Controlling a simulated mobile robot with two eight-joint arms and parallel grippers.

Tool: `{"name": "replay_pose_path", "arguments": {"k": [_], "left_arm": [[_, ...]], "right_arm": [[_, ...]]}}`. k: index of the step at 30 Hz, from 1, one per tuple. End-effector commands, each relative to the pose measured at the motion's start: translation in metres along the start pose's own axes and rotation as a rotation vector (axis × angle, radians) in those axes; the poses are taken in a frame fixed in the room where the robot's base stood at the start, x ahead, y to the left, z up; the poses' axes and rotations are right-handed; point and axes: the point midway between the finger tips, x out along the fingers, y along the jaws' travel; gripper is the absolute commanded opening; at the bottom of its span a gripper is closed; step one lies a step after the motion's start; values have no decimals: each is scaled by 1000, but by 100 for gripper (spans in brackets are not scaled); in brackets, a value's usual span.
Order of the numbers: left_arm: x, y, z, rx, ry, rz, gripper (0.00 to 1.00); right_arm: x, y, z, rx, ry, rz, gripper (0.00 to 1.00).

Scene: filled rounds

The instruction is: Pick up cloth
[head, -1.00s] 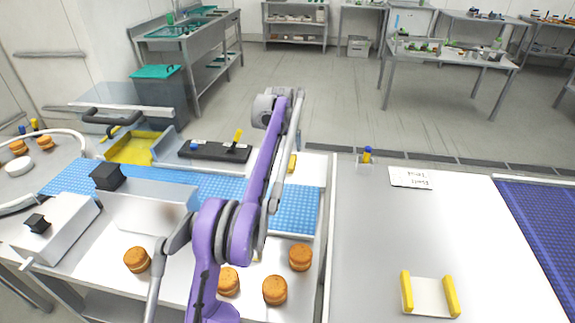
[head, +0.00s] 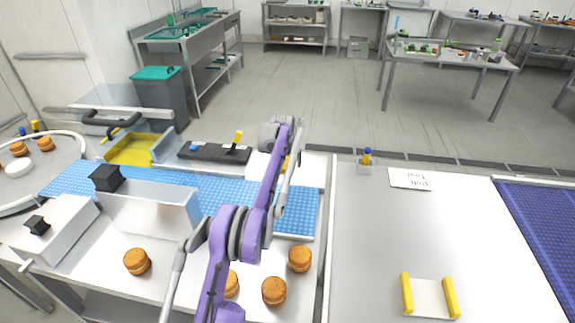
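I cannot make out a cloth in the head view. One of my arms, purple and grey, rises from the bottom edge left of centre and reaches over the blue belt. Its far end, a grey joint, hangs over the back edge of the left worktable. No gripper fingers show on it, and the arm hides part of the table behind it. A small yellow item (head: 286,163) is mostly covered by the arm, so I cannot tell what it is. My other arm does not show.
Several brown filled rounds (head: 137,261) lie on the left worktable by the blue belt (head: 290,205). A yellow tray (head: 130,149) and a black control panel (head: 215,152) stand behind it. The grey table on the right (head: 400,230) is mostly clear, with a white holder with yellow sides (head: 429,298).

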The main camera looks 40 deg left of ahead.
Motion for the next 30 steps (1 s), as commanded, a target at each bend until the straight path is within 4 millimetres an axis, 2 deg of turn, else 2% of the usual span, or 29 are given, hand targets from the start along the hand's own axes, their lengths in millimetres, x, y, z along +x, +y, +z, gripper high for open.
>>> {"name": "replay_pose_path", "arguments": {"k": [3, 16, 25, 30], "left_arm": [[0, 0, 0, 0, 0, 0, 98], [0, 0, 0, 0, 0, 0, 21], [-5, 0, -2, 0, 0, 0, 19], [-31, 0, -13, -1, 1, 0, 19]], "right_arm": [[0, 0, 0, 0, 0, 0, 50], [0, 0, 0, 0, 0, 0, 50], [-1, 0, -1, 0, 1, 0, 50], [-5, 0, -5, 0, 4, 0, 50]]}}
